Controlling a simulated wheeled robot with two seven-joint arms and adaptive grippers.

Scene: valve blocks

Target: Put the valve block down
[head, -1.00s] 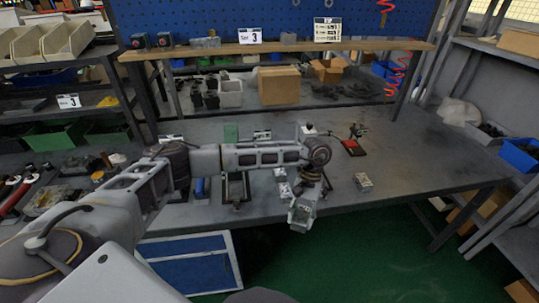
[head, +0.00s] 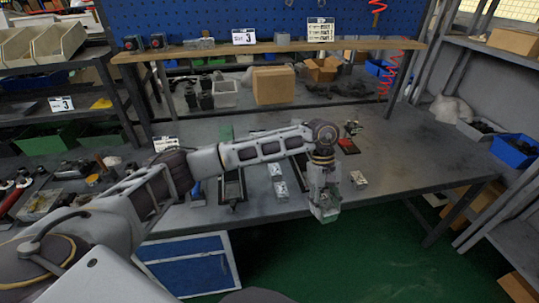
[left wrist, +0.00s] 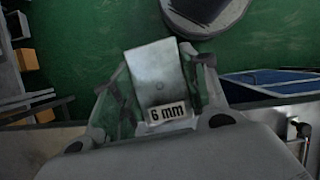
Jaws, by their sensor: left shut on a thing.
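My left gripper (head: 324,203) is shut on a grey metal valve block (head: 327,214), held at the table's front edge with green floor behind it in the picture. In the left wrist view the valve block (left wrist: 156,72) sits between the two fingers of the gripper (left wrist: 160,92), with a "6 mm" label facing the camera. Whether its underside touches anything is not clear. Another small block (head: 358,179) stands on the table (head: 425,165) just right of the gripper. Two more blocks, one nearer (head: 281,190) and one farther (head: 275,169), stand left of it. My right gripper is out of view.
A dark tray-like stand (head: 232,188) is left of the blocks. A red-based device (head: 348,145) stands behind the gripper. A cardboard box (head: 273,85) sits on the rear shelf. The table's right part is clear. A blue bin (head: 515,150) is on the right shelf.

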